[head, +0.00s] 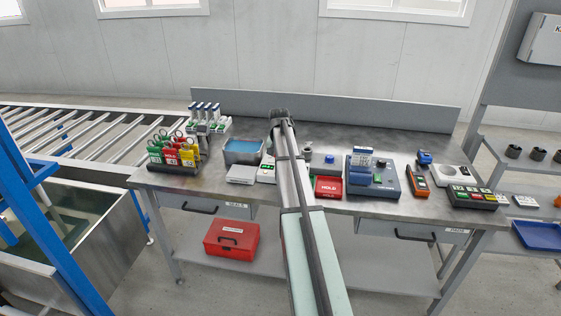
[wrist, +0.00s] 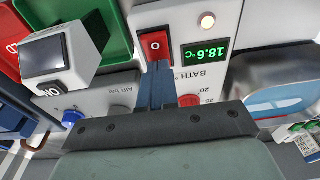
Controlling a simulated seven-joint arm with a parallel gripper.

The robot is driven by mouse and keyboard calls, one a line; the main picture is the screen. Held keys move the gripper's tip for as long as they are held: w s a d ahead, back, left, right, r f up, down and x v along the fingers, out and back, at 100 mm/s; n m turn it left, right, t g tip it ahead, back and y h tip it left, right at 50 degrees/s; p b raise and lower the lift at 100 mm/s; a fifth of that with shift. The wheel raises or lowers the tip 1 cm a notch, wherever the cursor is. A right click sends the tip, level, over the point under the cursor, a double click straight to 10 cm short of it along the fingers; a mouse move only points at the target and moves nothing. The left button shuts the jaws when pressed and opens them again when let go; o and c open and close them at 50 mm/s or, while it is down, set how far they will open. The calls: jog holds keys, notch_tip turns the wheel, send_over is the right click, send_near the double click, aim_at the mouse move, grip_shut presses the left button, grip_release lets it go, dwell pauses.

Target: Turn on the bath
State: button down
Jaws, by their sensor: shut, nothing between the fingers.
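The bath is a grey metal tub (head: 243,158) with blue water, left of my arm in the head view. Beside it is its white control unit (head: 266,172), partly hidden by my arm. In the wrist view the unit appears upside down, with "BATH" lettering, a green display (wrist: 206,52) reading 18.6 °C, a pale round lamp (wrist: 208,21) and a red rocker switch (wrist: 155,44). My gripper (wrist: 157,70) is shut and empty, its fingertips at the edge of this switch. I cannot tell whether they touch it. A red knob (wrist: 190,100) is partly covered below.
A red "HOLD" tray (head: 328,187) and a blue-grey device (head: 375,180) stand right of my arm. A rack with coloured tags (head: 174,158) stands at the left. The bench's back strip is mostly clear.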

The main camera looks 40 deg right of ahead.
jog(key=shift+s+a+f, duration=0.1)
jog(key=shift+s, duration=0.05)
jog(key=shift+s+a+r, duration=0.2)
jog(key=shift+s+a, duration=0.3)
notch_tip(320, 180, up, 14)
jog(key=s+a, duration=0.1)
jog(key=shift+s+a, duration=0.15)
dwell(0.6)
jog(key=shift+w+d, duration=0.45)
jog(key=shift+w, duration=0.15)
